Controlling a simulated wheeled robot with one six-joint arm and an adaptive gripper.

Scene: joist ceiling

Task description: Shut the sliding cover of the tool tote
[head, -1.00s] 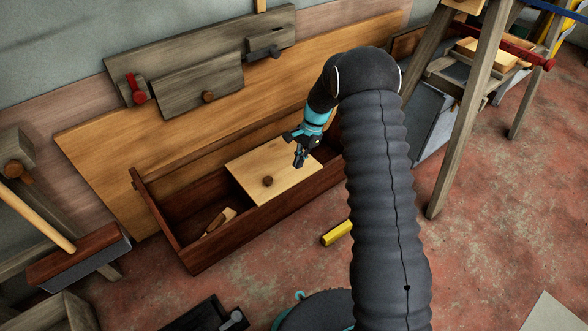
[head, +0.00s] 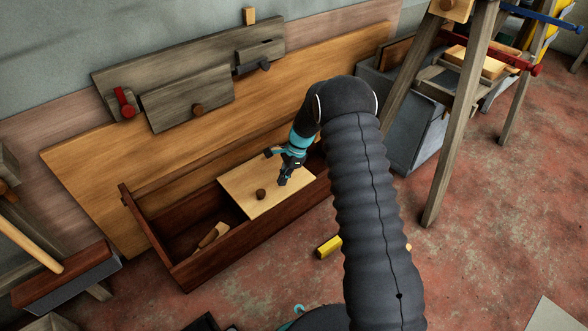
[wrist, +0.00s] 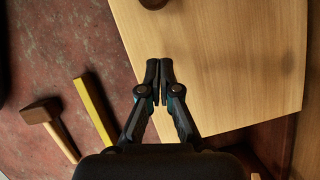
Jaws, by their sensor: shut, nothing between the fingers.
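The tool tote is a long dark red-brown wooden box (head: 246,246) on the floor against the wall boards. Its sliding cover is a pale wood panel (head: 238,184) with a round dark knob (head: 261,194). The cover lies over the middle to right part of the tote, and the left part is open. My gripper (head: 283,182) is shut and empty over the cover, to the right of the knob. In the wrist view the closed fingertips (wrist: 159,62) show near the cover's edge (wrist: 215,60), with the knob (wrist: 153,3) cut off at the top. My arm hides the tote's right end.
A small wooden item (head: 213,236) lies inside the open left part. A yellow bar (head: 328,246) lies on the floor in front, beside a mallet (wrist: 48,122) in the wrist view. A broom (head: 65,275) stands left. A trestle leg (head: 458,120) stands right.

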